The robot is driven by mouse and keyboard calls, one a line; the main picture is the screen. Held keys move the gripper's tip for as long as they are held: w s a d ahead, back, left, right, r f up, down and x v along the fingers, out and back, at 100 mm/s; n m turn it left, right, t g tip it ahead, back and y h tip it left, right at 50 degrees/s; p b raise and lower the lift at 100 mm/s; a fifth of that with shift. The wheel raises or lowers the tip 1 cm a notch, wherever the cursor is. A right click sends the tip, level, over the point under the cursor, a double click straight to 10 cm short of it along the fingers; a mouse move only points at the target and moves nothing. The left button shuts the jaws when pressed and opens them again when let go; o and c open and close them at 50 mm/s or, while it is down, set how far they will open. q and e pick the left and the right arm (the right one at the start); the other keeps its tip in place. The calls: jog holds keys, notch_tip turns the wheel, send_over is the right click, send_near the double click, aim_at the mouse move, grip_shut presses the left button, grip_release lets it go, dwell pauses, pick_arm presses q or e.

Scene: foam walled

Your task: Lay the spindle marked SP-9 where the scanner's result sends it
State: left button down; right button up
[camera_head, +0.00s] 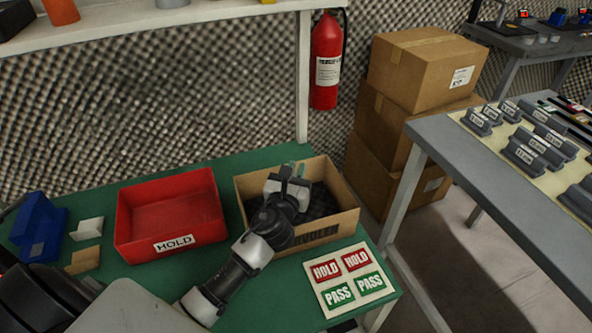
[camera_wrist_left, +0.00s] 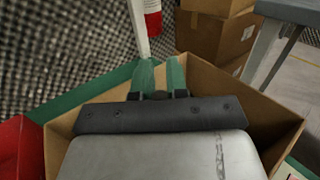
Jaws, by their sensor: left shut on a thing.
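My left gripper (camera_head: 297,170) is over the open cardboard box (camera_head: 345,222), its fingertips near the box's back wall. In the left wrist view its green fingertips (camera_wrist_left: 161,76) are close together, shut on a small dark piece (camera_wrist_left: 158,95), taken as the spindle. The fingers and wrist hide most of it, and no SP-9 marking can be read. The red tray marked HOLD (camera_head: 174,246) stands left of the box. A card with red HOLD and green PASS labels (camera_head: 348,276) lies in front of the box. My right gripper is not in view.
A blue stand (camera_head: 38,228) and small white and tan blocks are left of the red tray. A grey table (camera_head: 440,130) with several labelled grey holders stands right, across a gap. Cardboard boxes (camera_head: 425,60) and a fire extinguisher (camera_head: 326,65) stand behind. The red tray is empty.

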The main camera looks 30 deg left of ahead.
pick_arm(q)
jog(key=c, duration=1.1)
grip_release()
jog(key=shift+c, duration=0.2)
jog(key=shift+r, duration=0.15)
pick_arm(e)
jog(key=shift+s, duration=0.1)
pick_arm(q)
jog(key=shift+s+d+r+p, duration=0.1)
jog(key=shift+s+r+p, duration=0.15)
jog(key=shift+s, duration=0.15)
jog(key=shift+s+d+r+p, duration=0.1)
jog(key=shift+s+p, duration=0.1)
jog(key=shift+s, duration=0.15)
jog(key=v, duration=1)
jog(key=shift+s, duration=0.25)
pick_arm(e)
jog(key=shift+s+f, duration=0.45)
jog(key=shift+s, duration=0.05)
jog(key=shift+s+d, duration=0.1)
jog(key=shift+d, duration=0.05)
